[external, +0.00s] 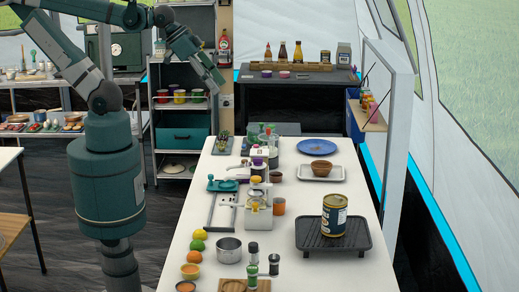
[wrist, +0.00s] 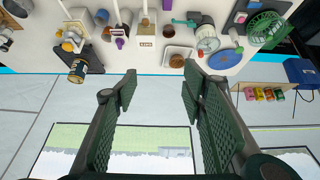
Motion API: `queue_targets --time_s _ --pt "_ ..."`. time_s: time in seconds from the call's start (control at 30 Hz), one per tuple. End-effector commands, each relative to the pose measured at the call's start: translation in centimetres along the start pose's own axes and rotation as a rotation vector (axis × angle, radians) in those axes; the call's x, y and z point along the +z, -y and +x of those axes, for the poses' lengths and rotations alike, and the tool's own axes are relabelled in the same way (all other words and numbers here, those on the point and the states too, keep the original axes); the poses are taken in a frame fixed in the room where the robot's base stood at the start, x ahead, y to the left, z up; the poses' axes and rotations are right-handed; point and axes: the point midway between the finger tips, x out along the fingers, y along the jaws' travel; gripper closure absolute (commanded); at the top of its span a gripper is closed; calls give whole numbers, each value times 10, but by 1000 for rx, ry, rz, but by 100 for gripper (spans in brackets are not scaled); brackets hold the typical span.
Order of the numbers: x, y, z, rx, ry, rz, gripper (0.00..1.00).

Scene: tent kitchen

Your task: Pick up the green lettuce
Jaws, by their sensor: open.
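I cannot make out the green lettuce for certain. A small leafy-looking green item (external: 224,135) sits on a dark board at the far left of the white table (external: 300,220) in the external view; it is too small to identify. In the wrist view a ribbed green object (wrist: 266,27) shows at the upper right, and I cannot tell if it is the same thing. My gripper (wrist: 160,90) is open and empty, its two green fingers wide apart. In the external view my gripper (external: 213,80) is raised in front of the shelf rack, above and apart from the table.
A blue plate (external: 317,147), a white tray (external: 337,173) with a brown bowl, and a can (external: 335,214) on a black grill tray (external: 308,237) stand on the right. Kitchen devices crowd the table's middle. A round green fruit (external: 197,245) lies near the left edge.

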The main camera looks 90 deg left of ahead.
Motion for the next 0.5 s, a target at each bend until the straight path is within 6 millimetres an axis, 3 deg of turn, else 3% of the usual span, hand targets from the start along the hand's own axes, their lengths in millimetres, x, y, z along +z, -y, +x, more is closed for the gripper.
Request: queue_targets --time_s 0.27,0.5 --pt "-1 3 2 -4 4 -14 59" --pt "-6 20 12 -28 33 -99 59"
